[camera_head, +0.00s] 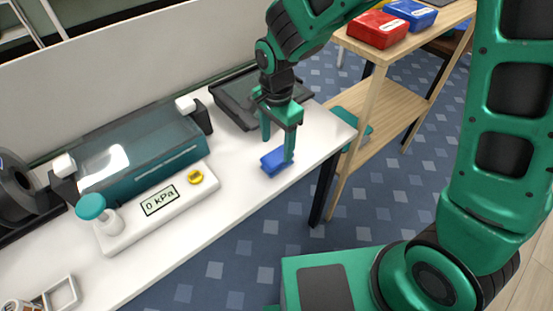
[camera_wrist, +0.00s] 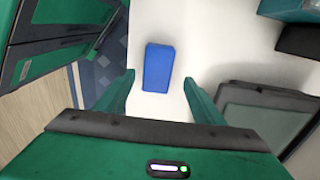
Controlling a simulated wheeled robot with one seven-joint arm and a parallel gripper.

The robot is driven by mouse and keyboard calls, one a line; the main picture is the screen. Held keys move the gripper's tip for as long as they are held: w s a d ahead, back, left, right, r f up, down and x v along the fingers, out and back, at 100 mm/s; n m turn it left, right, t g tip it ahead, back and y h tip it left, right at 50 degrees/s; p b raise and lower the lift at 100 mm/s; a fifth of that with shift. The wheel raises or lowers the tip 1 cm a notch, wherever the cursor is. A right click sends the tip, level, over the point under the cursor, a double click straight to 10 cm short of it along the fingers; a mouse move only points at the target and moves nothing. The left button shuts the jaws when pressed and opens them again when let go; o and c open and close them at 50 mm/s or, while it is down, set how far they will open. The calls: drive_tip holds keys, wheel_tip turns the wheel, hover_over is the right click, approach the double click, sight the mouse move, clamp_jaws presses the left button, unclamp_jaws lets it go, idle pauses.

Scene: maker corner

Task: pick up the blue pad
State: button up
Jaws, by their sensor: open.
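The blue pad (camera_head: 276,162) is a small block lying on the white table near its right end. In the wrist view the blue pad (camera_wrist: 158,67) lies on the bare white surface, ahead of and between my two fingers. My gripper (camera_head: 278,149) is open above and close to the pad in the head view, with one finger in front of part of it. In the wrist view my gripper (camera_wrist: 158,92) has a finger on either side, with nothing between that I can see held.
A black tray (camera_head: 232,107) lies behind my gripper. A device with a "0 kPa" display (camera_head: 160,200), a yellow knob (camera_head: 195,177) and a glass-covered teal box (camera_head: 140,165) stand left. The table's front edge is close. A wooden shelf (camera_head: 385,112) holds red and blue boxes.

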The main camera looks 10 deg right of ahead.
sight(277, 156)
drive_tip(key=shift+s+f, duration=0.15)
drive_tip(key=shift+f, duration=1.35)
drive_tip(key=shift+s+f, duration=0.1)
drive_tip(key=shift+f, duration=1.35)
drive_tip(key=c, duration=1.2)
drive_tip(key=shift+c, duration=0.2)
